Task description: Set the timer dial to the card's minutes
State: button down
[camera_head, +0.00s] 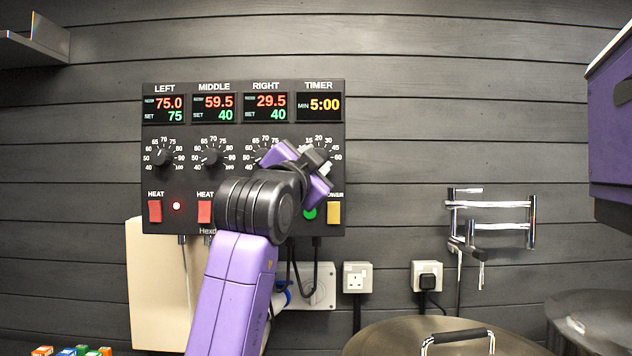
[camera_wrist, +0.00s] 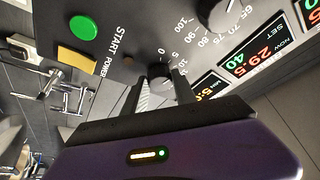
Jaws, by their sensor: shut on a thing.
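The timer dial (camera_wrist: 160,74) is a dark round knob on the black control panel (camera_head: 160,105), with a printed scale around it. My gripper (camera_wrist: 161,88) is shut on the timer dial, one finger on each side. In the head view my gripper (camera_head: 318,160) covers the dial and part of its scale. The timer display (camera_head: 319,105) reads 5:00 minutes in yellow. A green start button (camera_head: 310,213) sits below the dial and also shows in the wrist view (camera_wrist: 84,27). I see no card with minutes in either view.
The left (camera_head: 163,157) and middle (camera_head: 211,157) dials are on the same panel, with red heat switches below. A yellow power switch (camera_head: 334,213) is beside the start button. A lidded vessel (camera_head: 390,338) stands below.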

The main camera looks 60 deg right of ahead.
jog(key=m+g+y, duration=0.1)
jog(key=m, duration=0.5)
jog(key=m+g+y, duration=0.1)
jog(key=m, duration=0.2)
jog(key=shift+w+r+m+g+y, duration=0.1)
jog(key=shift+r+m+g+y, duration=0.2)
jog(key=shift+r, duration=0.05)
dwell(0.3)
jog(key=c, duration=1)
grip_release()
jog(key=shift+a, duration=0.15)
jog(key=s+a+b, duration=0.1)
jog(key=a, duration=0.6)
jog(key=shift+a, duration=0.25)
